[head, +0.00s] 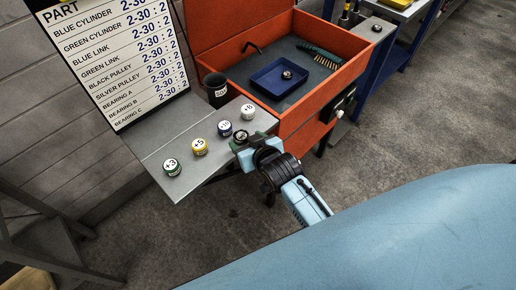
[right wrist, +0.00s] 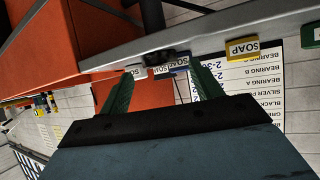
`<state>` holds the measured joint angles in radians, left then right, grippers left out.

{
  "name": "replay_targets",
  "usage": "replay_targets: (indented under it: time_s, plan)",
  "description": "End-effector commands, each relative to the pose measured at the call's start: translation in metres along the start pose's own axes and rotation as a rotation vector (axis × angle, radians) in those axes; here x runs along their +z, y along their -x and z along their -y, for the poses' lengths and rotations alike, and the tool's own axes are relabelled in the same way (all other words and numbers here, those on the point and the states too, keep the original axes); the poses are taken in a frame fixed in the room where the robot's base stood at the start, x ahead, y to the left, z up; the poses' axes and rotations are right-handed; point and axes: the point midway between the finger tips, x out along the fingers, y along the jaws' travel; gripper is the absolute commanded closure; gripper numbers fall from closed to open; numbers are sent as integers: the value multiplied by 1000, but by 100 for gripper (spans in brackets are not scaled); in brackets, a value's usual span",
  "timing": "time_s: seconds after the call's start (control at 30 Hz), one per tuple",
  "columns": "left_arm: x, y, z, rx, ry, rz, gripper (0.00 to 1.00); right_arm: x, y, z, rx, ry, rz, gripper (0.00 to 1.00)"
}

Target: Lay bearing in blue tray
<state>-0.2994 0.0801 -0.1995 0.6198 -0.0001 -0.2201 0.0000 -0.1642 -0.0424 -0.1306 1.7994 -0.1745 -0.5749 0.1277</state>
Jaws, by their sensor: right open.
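The blue tray (head: 262,83) lies inside the orange box in the head view. A small round silver and dark piece, which looks like a bearing (head: 288,74), sits in it toward its right side. My right gripper (head: 243,141) is at the front edge of the grey shelf, outside the box, with its green fingers apart. A small dark round piece (head: 241,135) shows at its fingertips; I cannot tell for sure whether it is a bearing. In the right wrist view the open fingers (right wrist: 162,72) point at the shelf edge, with a dark piece (right wrist: 168,57) beyond them. My left gripper is not in view.
Several labelled tins, green (head: 172,166), yellow (head: 199,147), blue (head: 225,128) and white (head: 248,112), stand on the grey shelf (head: 195,178). A black cup (head: 216,91) stands behind them. The orange box (head: 310,113) has raised walls. A green brush (head: 320,55) lies inside it.

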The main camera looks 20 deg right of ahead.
Motion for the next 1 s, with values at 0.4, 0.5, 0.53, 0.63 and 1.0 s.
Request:
replay_targets:
  time_s: [0.4, 0.5, 0.53, 0.63, 1.0]
  plan:
    - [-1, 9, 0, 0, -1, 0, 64, 0, 81, 0, 0, 1, 1, 35]
    - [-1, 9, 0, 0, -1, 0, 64, 0, 92, 0, 0, 1, 1, 35]
    - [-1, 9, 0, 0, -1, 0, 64, 0, 94, 0, 0, 1, 1, 35]
    - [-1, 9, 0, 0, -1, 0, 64, 0, 99, 0, 0, 1, 0, 35]
    - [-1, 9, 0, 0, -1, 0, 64, 21, 90, 3, -9, 10, 39, 35]
